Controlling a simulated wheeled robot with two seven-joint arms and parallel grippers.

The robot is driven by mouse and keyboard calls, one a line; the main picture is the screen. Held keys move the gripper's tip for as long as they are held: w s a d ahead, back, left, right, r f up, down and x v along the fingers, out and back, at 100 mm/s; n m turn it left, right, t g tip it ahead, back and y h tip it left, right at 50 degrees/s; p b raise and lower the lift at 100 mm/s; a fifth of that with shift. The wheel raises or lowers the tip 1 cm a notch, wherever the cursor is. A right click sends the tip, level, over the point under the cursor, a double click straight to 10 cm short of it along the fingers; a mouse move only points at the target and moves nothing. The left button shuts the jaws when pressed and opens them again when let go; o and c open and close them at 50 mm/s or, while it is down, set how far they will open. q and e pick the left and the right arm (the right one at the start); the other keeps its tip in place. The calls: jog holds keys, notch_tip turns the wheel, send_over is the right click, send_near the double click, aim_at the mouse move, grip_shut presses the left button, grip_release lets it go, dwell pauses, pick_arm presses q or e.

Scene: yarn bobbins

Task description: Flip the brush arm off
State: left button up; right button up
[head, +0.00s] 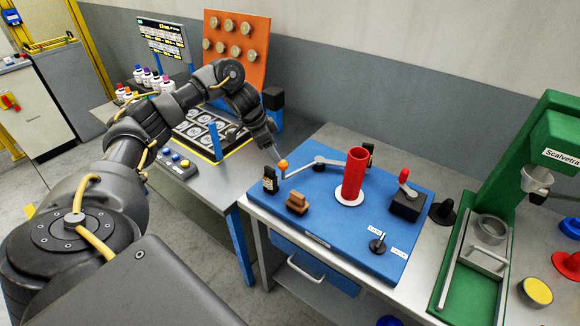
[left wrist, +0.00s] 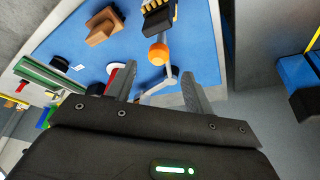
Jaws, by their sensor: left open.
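The brush arm (head: 301,169) is a thin grey metal lever on the blue board, with an orange ball knob (head: 283,164) at its left end. It runs right, toward a red cylinder (head: 355,172). My left gripper (head: 273,149) is just behind the knob, pointing down to it. In the left wrist view my open left gripper (left wrist: 158,76) has its two fingers apart, with the lever (left wrist: 165,75) visible between them and the orange ball (left wrist: 158,53) just beyond the tips. I cannot tell whether they touch. My right gripper is not in view.
The blue board (head: 330,215) also carries a black brush block (head: 269,179), a brown block (head: 297,203) and a black box with a red-knobbed lever (head: 407,205). A green stand (head: 497,200) is at right. A bobbin tray (head: 205,135) lies behind left.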

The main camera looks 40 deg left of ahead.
aim_at(284, 168)
pick_arm(q)
jog(key=x, duration=0.3)
jog(key=shift+s+d, duration=0.1)
jog(key=shift+s, duration=0.25)
jog(key=x, duration=0.4)
jog(key=p+x, duration=0.1)
jog(key=x, duration=0.1)
jog(key=shift+w, duration=0.25)
jog(key=shift+w+f, duration=0.1)
jog(key=shift+f, duration=0.2)
jog(key=shift+w+d+f, duration=0.1)
jog(key=shift+d+f, duration=0.05)
jog(key=shift+f, duration=0.3)
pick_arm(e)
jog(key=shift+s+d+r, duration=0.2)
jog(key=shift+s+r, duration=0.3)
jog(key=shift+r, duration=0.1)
pick_arm(q)
grip_shut()
